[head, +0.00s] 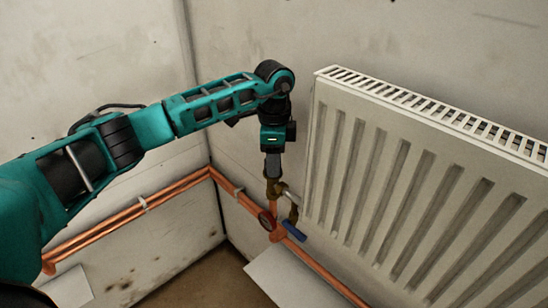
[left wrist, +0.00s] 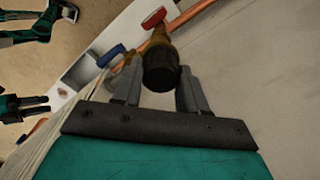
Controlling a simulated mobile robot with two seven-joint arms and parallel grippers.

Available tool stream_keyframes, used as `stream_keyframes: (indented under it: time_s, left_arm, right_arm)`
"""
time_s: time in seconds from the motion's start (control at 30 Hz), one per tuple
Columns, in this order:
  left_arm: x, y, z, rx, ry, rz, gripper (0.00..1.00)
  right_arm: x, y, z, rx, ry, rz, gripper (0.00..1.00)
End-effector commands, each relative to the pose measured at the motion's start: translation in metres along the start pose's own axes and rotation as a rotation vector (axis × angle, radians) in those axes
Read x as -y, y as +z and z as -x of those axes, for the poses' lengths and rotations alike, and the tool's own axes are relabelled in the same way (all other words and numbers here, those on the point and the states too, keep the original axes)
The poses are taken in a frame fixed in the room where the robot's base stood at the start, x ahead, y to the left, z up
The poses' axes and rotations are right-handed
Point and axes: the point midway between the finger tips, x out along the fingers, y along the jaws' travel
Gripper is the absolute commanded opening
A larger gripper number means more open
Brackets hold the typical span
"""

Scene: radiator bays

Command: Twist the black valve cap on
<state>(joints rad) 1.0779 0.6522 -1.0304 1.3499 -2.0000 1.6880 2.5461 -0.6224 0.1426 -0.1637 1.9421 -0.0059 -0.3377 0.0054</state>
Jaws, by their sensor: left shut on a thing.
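The black valve cap (left wrist: 161,78) sits between the two grey fingers of my left gripper (left wrist: 160,70) in the left wrist view. The gripper is shut on it. The cap is in line with the brass valve body (left wrist: 160,45) behind it; I cannot tell how far it is on the thread. In the head view my left gripper (head: 273,170) points straight down over the brass valve (head: 273,188), beside the radiator's left end, and its fingers mostly hide the cap. At the left edge of the wrist view, what looks like my right gripper (left wrist: 38,104) is small and apart from the valve.
The white radiator (head: 400,180) stands close on the right. Copper pipes (head: 180,188) run along the walls. A pale flat panel (head: 285,278) lies below.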

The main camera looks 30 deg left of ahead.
Motion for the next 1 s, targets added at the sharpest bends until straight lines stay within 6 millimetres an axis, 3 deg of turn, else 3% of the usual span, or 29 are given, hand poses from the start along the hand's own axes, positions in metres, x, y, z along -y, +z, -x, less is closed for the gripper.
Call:
stream_keyframes:
  time_s: [0.37, 1.0]
  left_arm:
    - [-0.0015, 0.0009, -0.005, 0.005, 0.005, -0.056, 0.14]
    - [-0.0032, 0.0057, -0.0082, 0.01, 0.012, -0.926, 0.14]
  right_arm:
    - [0.0001, 0.0009, 0.0008, 0.002, 0.0, 0.0, 0.43]
    - [0.0, 0.0033, -0.0006, 0.003, 0.0, 0.0, 0.43]
